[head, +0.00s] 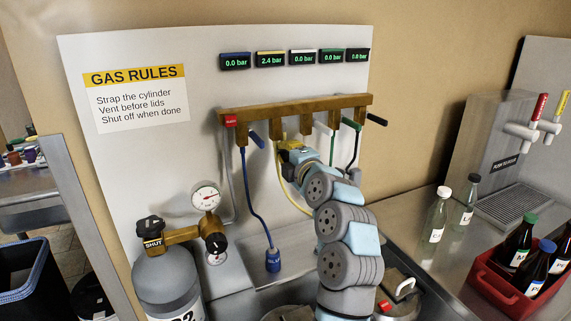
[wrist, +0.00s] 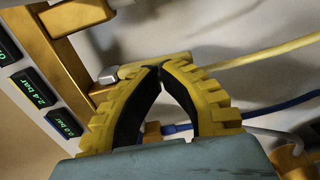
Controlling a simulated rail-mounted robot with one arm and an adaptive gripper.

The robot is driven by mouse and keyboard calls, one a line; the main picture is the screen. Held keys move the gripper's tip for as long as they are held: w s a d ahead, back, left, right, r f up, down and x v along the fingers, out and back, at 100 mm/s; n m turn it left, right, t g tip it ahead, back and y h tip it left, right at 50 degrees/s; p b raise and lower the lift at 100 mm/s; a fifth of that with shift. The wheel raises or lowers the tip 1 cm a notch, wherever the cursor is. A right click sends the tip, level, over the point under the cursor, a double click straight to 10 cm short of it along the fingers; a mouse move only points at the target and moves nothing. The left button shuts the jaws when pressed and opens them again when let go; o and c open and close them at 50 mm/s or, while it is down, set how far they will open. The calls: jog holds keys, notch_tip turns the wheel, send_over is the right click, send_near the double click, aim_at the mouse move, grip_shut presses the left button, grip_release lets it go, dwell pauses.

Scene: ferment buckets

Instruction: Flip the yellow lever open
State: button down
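My gripper (head: 289,148) is at the wooden-brown manifold bar (head: 300,106), at its second outlet from the left. In the wrist view its yellow, black-padded fingers (wrist: 160,70) meet at the tips, with a gap lower down. A pale yellow bar (wrist: 128,70) lies right behind the fingertips; it may be the yellow lever, but I cannot tell whether they touch. The yellow lever cannot be made out in the head view, where my gripper covers that spot. The yellow-striped display (head: 271,60) reads 2.4 bar. A yellow hose (wrist: 260,52) runs off to the right.
A blue lever (head: 257,140) is left of my gripper; white (head: 322,128), green (head: 351,123) and black (head: 376,119) levers are to its right. A gas cylinder (head: 168,282) stands at lower left. Bottles and a red crate (head: 505,288) are at right.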

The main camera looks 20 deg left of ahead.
jog(key=shift+w+f+b, duration=0.1)
jog(key=shift+f+b, duration=0.3)
jog(key=shift+b, duration=0.4)
jog(key=shift+r, duration=0.25)
jog(key=shift+b, duration=0.3)
